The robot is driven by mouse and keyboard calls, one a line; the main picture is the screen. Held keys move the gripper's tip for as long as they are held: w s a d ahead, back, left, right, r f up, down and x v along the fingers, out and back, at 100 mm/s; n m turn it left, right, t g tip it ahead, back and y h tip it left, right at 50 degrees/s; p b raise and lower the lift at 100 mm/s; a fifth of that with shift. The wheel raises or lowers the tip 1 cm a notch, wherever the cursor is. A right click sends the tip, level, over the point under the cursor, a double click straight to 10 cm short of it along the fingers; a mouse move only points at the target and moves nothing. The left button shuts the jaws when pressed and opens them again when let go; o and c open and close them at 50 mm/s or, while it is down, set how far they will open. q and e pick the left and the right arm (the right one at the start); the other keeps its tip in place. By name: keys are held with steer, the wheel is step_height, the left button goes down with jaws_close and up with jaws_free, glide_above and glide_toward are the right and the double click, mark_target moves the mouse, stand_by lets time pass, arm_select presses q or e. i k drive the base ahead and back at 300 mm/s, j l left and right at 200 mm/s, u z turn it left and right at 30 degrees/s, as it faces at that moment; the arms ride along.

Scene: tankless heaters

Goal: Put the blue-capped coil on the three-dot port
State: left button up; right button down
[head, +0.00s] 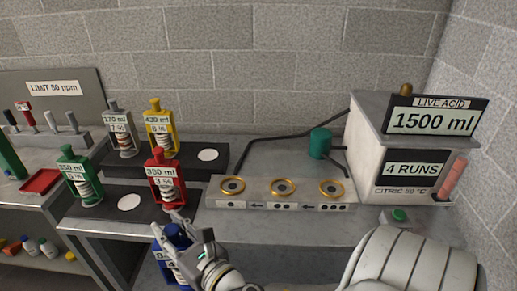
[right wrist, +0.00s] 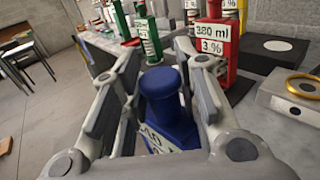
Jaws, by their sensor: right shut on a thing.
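The blue-capped coil (head: 177,236) is in the grasp of my right gripper (head: 191,231), low in front of the bench edge. In the right wrist view its blue cap (right wrist: 166,100) stands between the two fingers, with a partly hidden white label below. The arm and fingers hide part of the coil. The three-dot port (head: 332,188) is the rightmost gold ring on the grey block and shows nothing on it. The held coil is well to its left and nearer to me. My left gripper is out of view.
Red (head: 164,182), green (head: 80,180), yellow (head: 160,132) and grey (head: 121,133) coils stand on dark stands left of the ports. One-dot (head: 232,186) and two-dot (head: 283,187) ports are empty. A white heater box (head: 382,130) stands right, with a teal cylinder (head: 320,143) behind the ports.

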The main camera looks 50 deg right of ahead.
mark_target(332, 188)
steer(key=j+z, duration=0.1)
steer(key=z, duration=0.35)
steer(key=j+z, duration=0.1)
steer(key=z, duration=0.35)
steer(key=k, duration=0.05)
